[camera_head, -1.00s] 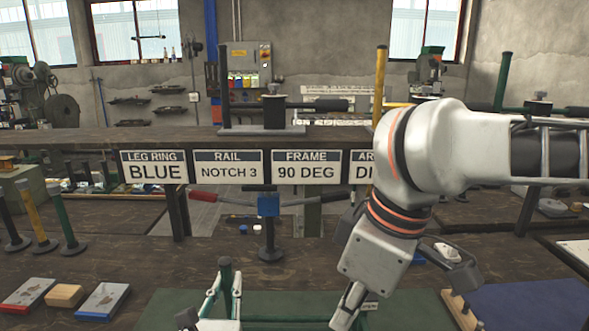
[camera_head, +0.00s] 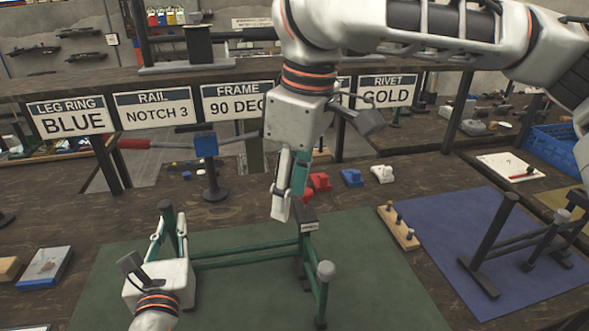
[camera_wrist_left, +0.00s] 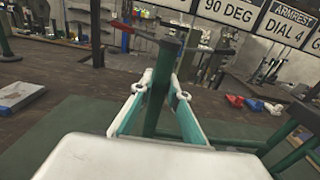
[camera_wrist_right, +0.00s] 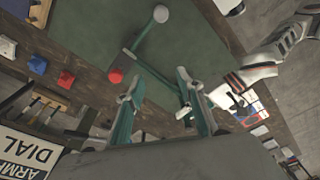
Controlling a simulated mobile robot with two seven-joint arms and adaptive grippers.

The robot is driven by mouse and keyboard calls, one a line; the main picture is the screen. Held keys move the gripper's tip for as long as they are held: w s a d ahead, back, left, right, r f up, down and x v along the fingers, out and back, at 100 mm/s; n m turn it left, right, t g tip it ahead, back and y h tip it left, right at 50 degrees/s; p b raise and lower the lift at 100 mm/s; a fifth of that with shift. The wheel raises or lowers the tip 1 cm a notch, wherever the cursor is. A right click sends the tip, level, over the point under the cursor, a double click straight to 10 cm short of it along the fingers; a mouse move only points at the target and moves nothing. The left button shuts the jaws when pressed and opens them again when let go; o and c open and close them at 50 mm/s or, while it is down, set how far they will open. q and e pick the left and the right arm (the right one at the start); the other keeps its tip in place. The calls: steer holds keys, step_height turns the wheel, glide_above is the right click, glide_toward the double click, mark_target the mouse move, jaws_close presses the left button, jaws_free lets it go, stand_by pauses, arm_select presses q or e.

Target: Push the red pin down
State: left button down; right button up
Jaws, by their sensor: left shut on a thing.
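A round red cap, which looks like the red pin (camera_wrist_right: 115,76), sits on the green frame in the right wrist view. In the head view a small red patch by the dark labelled block (camera_head: 307,214) may be it, but I cannot tell. The green frame (camera_head: 240,257) stands on the green mat. My left gripper (camera_head: 168,222) is shut around its left upright post (camera_head: 167,212); the post also shows between the fingers in the left wrist view (camera_wrist_left: 160,95). My right gripper (camera_head: 287,200) points down above the frame's right side, fingers apart and empty (camera_wrist_right: 158,88).
Red (camera_head: 319,182), blue (camera_head: 352,178) and white (camera_head: 382,174) blocks stand behind the frame. A wooden peg strip (camera_head: 398,228) and a blue mat (camera_head: 440,235) with another dark frame (camera_head: 500,250) lie right. A sign shelf (camera_head: 200,75) stands behind.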

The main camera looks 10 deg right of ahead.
steer(key=m+g+h, duration=0.1)
steer(key=m, duration=0.1)
glide_toward(306, 191)
step_height(306, 191, down, 8)
steer(key=shift+f, duration=0.2)
stand_by(0.4)
jaws_close()
